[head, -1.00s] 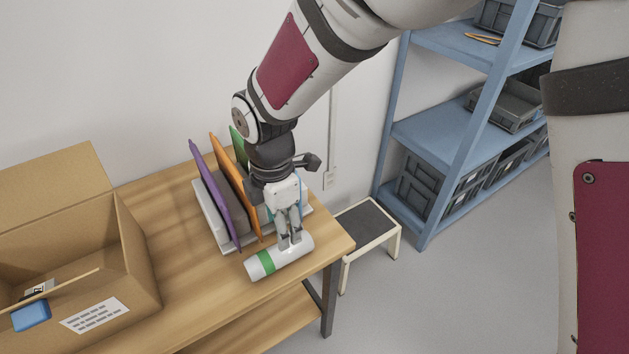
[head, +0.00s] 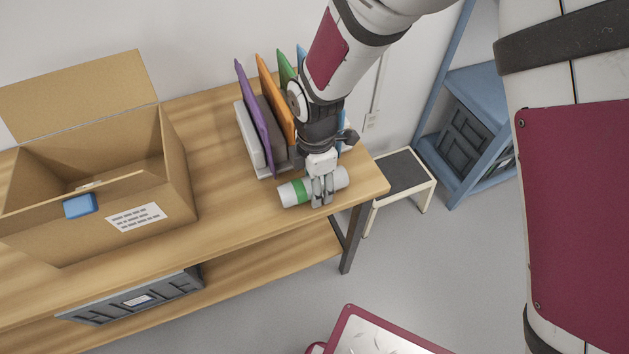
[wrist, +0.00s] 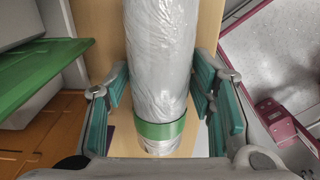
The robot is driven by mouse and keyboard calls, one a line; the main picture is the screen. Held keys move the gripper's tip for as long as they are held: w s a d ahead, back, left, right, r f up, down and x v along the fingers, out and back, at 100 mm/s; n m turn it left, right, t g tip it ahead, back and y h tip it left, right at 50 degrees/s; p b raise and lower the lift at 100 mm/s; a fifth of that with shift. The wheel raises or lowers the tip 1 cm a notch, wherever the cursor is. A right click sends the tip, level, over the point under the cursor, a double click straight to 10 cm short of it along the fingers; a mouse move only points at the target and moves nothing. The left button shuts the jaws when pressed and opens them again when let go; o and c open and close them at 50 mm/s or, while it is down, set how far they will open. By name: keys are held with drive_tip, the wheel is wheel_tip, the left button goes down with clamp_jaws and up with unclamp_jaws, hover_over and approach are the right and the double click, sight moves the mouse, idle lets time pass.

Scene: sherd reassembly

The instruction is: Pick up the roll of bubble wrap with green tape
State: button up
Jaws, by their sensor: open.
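The roll of bubble wrap (head: 291,193) is a pale cylinder lying on its side near the right front corner of the wooden table. Green tape (head: 301,189) goes round it. In the wrist view the wrap (wrist: 160,60) runs up between the fingers, with the green tape band (wrist: 160,129) low in the picture. My gripper (head: 322,201) is at the roll, right of the tape in the head view. Its teal-padded fingers (wrist: 160,100) are open, one on each side of the roll, with gaps visible. The fingers hide part of the roll in the head view.
A rack with upright purple (head: 256,120), orange and green panels stands just behind the roll. An open cardboard box (head: 180,185) with a blue item on its edge stands at the left. A step stool (head: 405,175) is beyond the table's right end. Bare table (head: 220,200) lies between box and roll.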

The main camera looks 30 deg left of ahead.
drive_tip(key=c, duration=0.8)
drive_tip(key=shift+c, duration=0.2)
